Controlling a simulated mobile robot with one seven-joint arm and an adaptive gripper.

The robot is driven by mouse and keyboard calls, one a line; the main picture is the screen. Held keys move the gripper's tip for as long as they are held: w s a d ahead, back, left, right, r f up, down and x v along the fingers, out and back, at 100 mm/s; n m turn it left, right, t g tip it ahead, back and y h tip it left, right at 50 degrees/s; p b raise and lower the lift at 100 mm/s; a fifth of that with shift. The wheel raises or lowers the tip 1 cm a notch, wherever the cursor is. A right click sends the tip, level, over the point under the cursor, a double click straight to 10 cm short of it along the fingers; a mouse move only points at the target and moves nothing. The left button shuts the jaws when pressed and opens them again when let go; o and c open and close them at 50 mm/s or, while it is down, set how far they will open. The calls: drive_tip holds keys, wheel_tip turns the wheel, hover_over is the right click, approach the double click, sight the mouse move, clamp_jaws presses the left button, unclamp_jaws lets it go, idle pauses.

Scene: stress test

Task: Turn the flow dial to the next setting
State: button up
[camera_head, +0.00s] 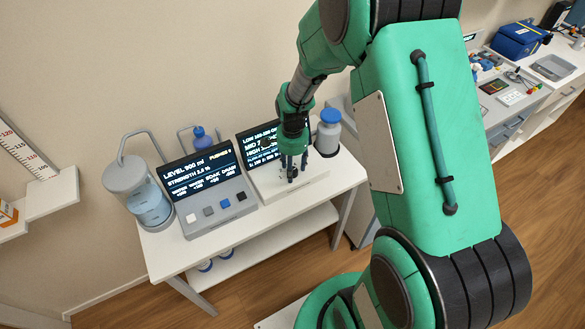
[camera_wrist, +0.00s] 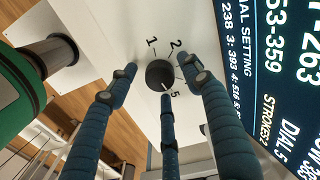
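The flow dial, a round dark knob (camera_wrist: 159,73), sits on a white panel (camera_wrist: 118,20) in the wrist view. Printed numbers 1, 2 and 5 show around it; other marks are partly hidden by the fingers. A small light mark shows on the knob's lower edge near the 5, but the setting is not clear. My gripper (camera_wrist: 161,78) has three dark blue fingers spread around the knob, with visible gaps at left and right. In the head view my gripper (camera_head: 292,172) is over the white dial box (camera_head: 312,186), hiding the knob.
A dark display (camera_head: 258,150) stands behind the dial box. Left of it are another display (camera_head: 200,172) with a button panel (camera_head: 218,212) and a clear jar (camera_head: 150,205). A blue-capped bottle (camera_head: 328,135) stands close on the right. The table's front edge (camera_head: 260,238) is clear.

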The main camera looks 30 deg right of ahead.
drive_tip(key=c, duration=1)
